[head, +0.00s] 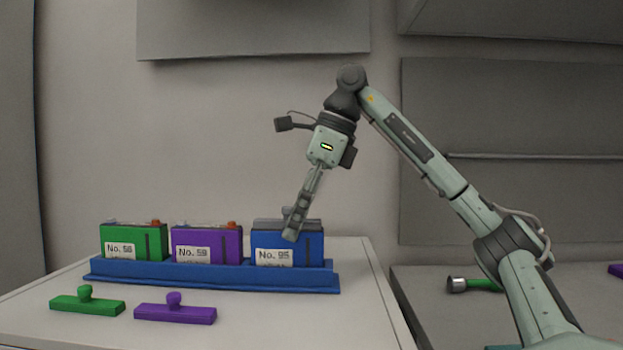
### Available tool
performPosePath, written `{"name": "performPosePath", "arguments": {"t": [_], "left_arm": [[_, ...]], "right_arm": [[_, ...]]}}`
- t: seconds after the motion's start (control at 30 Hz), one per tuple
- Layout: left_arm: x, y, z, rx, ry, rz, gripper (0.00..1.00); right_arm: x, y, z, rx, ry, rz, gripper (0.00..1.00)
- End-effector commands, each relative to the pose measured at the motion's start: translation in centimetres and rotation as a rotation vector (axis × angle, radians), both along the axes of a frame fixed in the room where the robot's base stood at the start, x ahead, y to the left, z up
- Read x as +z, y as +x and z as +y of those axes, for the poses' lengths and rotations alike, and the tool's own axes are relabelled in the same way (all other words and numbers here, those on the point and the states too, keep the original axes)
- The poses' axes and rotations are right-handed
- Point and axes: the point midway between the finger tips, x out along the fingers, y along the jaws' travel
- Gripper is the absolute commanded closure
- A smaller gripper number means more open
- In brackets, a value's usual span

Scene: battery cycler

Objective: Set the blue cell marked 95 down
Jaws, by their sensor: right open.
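The blue cell marked No. 95 (271,257) sits upright in the right end of the blue tray (215,277). My right gripper (290,236) points down at its top, in front of the cell's upper edge. The gripper is open, and its fingers overlap the cell in this view, so I cannot tell whether they touch it. A dark knob shows behind the fingers on top of the cell, partly hidden. My left gripper is not in view.
A green cell marked 58 (145,242) and a purple cell marked 59 (222,247) stand in the same tray. A green lid (87,304) and a purple lid (176,313) lie in front on the white table (320,320). A green-handled tool (474,285) lies at right.

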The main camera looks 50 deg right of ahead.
Motion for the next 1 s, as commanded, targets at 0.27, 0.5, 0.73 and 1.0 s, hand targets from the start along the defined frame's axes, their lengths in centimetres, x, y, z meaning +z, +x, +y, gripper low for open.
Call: {"name": "performPosePath", "arguments": {"t": [0.27, 0.5, 0.73, 1.0], "left_arm": [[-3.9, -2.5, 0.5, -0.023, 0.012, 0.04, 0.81], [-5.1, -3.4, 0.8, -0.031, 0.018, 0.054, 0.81], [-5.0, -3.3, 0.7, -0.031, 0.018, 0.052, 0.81], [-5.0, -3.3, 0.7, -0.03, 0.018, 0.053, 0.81]], "right_arm": [[3.2, -0.9, -0.8, 0.0, -0.001, -0.006, 0.56], [5.0, -1.6, -1.3, 0.0, 0.0, -0.005, 0.56], [6.5, -2.0, -1.5, 0.002, -0.001, -0.003, 0.56], [7.2, -2.3, -1.8, 0.0, 0.001, -0.001, 0.56]]}}
